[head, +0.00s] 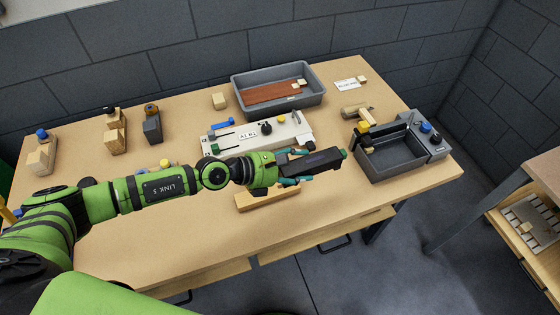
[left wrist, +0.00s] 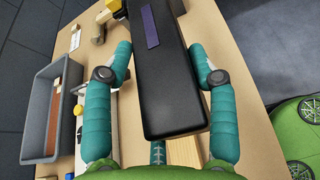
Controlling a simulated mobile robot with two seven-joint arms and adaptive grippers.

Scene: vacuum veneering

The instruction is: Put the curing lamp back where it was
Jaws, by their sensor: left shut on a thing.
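The curing lamp (head: 318,161) is a dark, elongated block with a green end, held out over the front middle of the table. In the left wrist view the lamp (left wrist: 165,85) shows a black body with a purple strip on its face. My left gripper (head: 298,166) is shut on it; its teal fingers (left wrist: 160,55) lie along both sides of the body. A pale wooden block (head: 268,197) lies on the table below the gripper, partly hidden by it. My right gripper is not in view.
A light fixture with a dark knob (head: 265,128) stands just behind the lamp. A grey tray (head: 240,97) with a brown sheet is at the back. A dark open box (head: 362,165) stands to the right. Wooden stands (head: 42,155) line the left. Bare table lies at front left.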

